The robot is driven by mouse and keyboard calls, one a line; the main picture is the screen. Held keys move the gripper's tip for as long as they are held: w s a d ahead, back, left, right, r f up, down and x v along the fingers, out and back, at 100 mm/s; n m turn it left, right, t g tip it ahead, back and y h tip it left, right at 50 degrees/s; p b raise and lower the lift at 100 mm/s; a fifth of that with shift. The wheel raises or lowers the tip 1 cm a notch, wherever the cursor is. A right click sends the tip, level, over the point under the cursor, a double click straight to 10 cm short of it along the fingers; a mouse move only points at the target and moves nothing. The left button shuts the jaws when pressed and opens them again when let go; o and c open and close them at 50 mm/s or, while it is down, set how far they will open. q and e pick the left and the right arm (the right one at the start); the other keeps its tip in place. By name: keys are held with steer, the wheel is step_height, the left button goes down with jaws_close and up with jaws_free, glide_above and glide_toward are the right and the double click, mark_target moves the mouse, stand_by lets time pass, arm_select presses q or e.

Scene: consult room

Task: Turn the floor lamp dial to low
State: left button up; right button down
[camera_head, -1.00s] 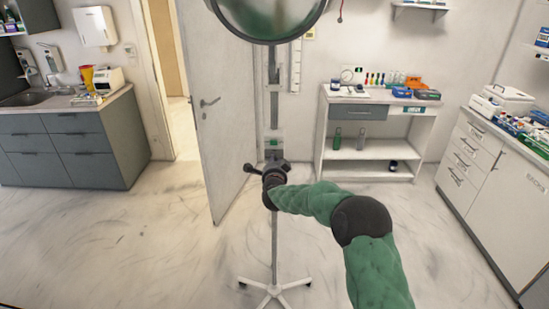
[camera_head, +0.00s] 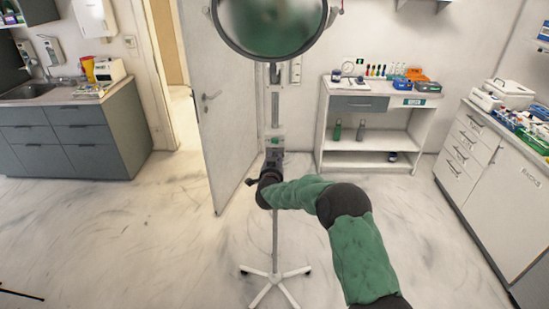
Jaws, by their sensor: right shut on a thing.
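The floor lamp stands ahead of me, with its large round head (camera_head: 268,25) at the top of the view and a thin pole (camera_head: 275,235) down to a white wheeled foot (camera_head: 273,280). A small box with a green patch (camera_head: 274,141) sits on the pole. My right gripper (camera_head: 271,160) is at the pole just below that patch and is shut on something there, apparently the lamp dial. The dial itself is hidden by the gripper, so its setting cannot be read. My left gripper is not in view.
A half-open white door (camera_head: 225,130) stands behind the lamp. A grey sink cabinet (camera_head: 75,135) is on the left. A white shelf unit (camera_head: 370,160) with bottles and a drawer cabinet (camera_head: 490,190) are on the right. The floor around the lamp foot is clear.

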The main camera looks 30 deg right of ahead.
steer(key=shift+a+f+n, duration=0.1)
steer(key=shift+f+n, duration=0.05)
steer(key=shift+n, duration=0.25)
steer(key=c, duration=1)
jaws_free()
steer(key=shift+w, duration=0.1)
steer(key=shift+c, duration=0.2)
steer(key=v, duration=1.2)
steer(key=s+a+f+n+g+y, duration=0.1)
steer(key=s+a+f+n+y, duration=0.15)
steer(key=a+f, duration=0.45)
steer(key=s+a+f+n+g+y+b, duration=0.1)
steer(key=s+a+f+n+g+y, duration=0.15)
steer(key=f, duration=0.75)
steer(key=s+a+f+n+g+y, duration=0.1)
steer(key=s+a+f+y, duration=0.3)
steer(key=f, duration=0.5)
steer(key=s+a+f+n+g+y, duration=0.1)
steer(key=s+a+f+g, duration=0.2)
steer(key=s, duration=0.5)
steer(key=s+a+f+n+g+y+b, duration=0.1)
steer(key=s+a+f+g+y, duration=0.1)
steer(key=s+a+f, duration=0.4)
steer(key=s+a+f+n+g+y, duration=0.1)
steer(key=s+a+f+g, duration=0.3)
steer(key=s, duration=0.7)
steer(key=shift+s+a+f+n+y, duration=0.2)
steer(key=shift+a+f+n+y, duration=0.1)
steer(key=shift+a+f+n, duration=0.2)
